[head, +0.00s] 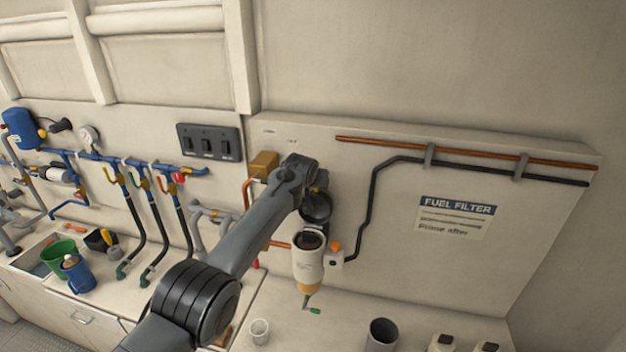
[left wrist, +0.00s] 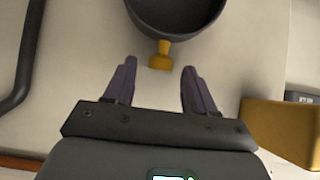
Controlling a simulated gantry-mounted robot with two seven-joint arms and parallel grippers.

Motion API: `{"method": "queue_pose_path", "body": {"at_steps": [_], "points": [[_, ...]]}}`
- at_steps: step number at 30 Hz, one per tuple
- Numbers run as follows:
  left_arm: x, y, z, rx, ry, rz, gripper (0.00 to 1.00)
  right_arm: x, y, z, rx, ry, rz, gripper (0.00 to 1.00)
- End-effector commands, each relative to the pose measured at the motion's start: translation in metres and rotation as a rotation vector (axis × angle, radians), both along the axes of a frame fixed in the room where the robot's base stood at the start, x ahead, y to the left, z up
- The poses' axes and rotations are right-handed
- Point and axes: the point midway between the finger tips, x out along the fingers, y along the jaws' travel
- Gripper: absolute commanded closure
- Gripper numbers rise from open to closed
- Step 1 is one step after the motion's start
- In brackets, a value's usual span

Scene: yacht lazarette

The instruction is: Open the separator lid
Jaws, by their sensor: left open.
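The separator (head: 308,262) is a pale cylinder with an amber lower part, mounted on the wall panel. Its dark round mouth shows uncovered in the head view. The black lid (head: 316,208) stands raised above and behind the mouth, tilted up. In the left wrist view the dark round lid (left wrist: 180,12) is at the top edge, with a yellow tab (left wrist: 160,55) sticking out. My left gripper (left wrist: 159,75) is open and empty, its fingertips just short of the tab, one to each side. In the head view my arm hides part of this area. My right gripper is not in view.
A brass-coloured box (head: 264,164) is close to my left wrist. An orange knob (head: 336,246) and black pipe (head: 364,215) are right of the separator. A white cup (head: 259,331) and grey cylinder (head: 381,336) stand on the counter below. The panel around the sign is clear.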

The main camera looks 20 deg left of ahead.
Motion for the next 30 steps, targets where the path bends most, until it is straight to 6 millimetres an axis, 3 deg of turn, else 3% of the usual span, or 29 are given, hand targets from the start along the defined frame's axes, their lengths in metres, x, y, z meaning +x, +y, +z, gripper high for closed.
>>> {"method": "queue_pose_path", "body": {"at_steps": [14,30], "points": [[-0.012,-0.002,0.011,-0.001,-0.001,0.000,0.45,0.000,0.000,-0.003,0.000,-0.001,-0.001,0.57],[-0.062,-0.012,0.049,0.001,-0.004,-0.001,0.45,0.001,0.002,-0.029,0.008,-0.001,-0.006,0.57]]}}
